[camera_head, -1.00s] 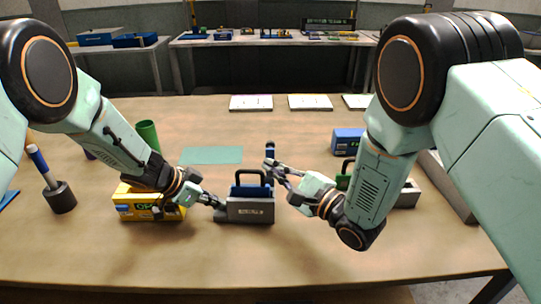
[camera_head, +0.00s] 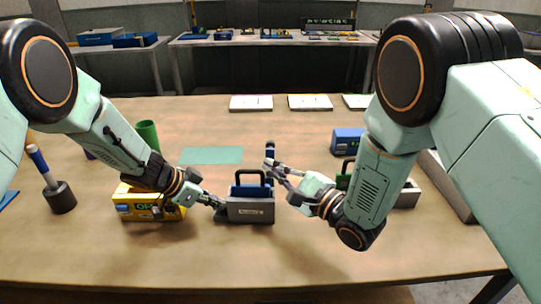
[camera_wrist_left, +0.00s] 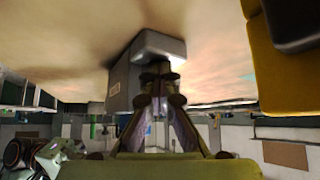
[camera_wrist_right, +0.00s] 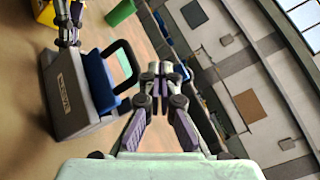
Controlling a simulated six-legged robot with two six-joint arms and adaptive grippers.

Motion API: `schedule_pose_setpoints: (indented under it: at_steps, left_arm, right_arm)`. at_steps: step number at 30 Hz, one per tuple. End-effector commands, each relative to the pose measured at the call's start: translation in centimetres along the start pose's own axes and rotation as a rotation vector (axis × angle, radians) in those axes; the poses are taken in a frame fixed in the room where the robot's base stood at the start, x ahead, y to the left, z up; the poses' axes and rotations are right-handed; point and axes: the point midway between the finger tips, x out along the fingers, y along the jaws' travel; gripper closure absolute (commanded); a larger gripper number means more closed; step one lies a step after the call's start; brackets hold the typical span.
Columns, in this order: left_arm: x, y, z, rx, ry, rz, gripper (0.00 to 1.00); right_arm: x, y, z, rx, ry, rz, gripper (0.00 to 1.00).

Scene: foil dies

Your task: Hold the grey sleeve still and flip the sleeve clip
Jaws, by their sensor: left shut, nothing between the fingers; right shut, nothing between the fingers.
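The grey sleeve (camera_head: 262,211) stands upright on the table in front of the middle, with a pale label on its front. A blue plate with a black loop handle (camera_head: 252,178) sits in it. My left gripper (camera_head: 222,210) is shut and empty at the sleeve's left end. In the left wrist view its tips (camera_wrist_left: 160,78) overlap the end of the grey sleeve (camera_wrist_left: 125,75) and seem to touch it. My right gripper (camera_head: 268,165) is shut and empty, beside and right of the handle. In the right wrist view its tips (camera_wrist_right: 160,70) are apart from the sleeve (camera_wrist_right: 65,95). I cannot make out the clip.
A yellow box (camera_head: 150,208) stands left of the sleeve under my left arm. A small blue upright piece (camera_head: 270,148) is behind my right tips. A blue box (camera_head: 347,141) stands at the right, a green mat (camera_head: 212,155) behind, a green cylinder (camera_head: 147,133) back left. The front table is clear.

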Motion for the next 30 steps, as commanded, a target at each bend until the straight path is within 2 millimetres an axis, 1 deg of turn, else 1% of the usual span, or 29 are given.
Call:
schedule_pose_setpoints:
  at_steps: [1,8,18,30]
  left_arm:
    - [0.31,0.33,0.58,-0.004,-0.01,0.006,1.0]
    - [0.31,0.33,0.58,-0.004,-0.01,0.006,1.0]
    - [0.31,0.33,0.58,-0.004,-0.01,0.006,1.0]
    - [0.31,0.33,0.58,-0.004,-0.01,0.006,1.0]
  right_arm:
    - [0.0,0.04,-0.02,0.0,0.0,0.0,1.0]
    - [0.04,0.01,-0.05,0.0,0.0,0.0,1.0]
    - [0.77,-0.33,-0.66,-0.001,0.0,0.0,1.0]
    - [0.85,-0.39,-0.71,0.0,0.0,0.0,1.0]
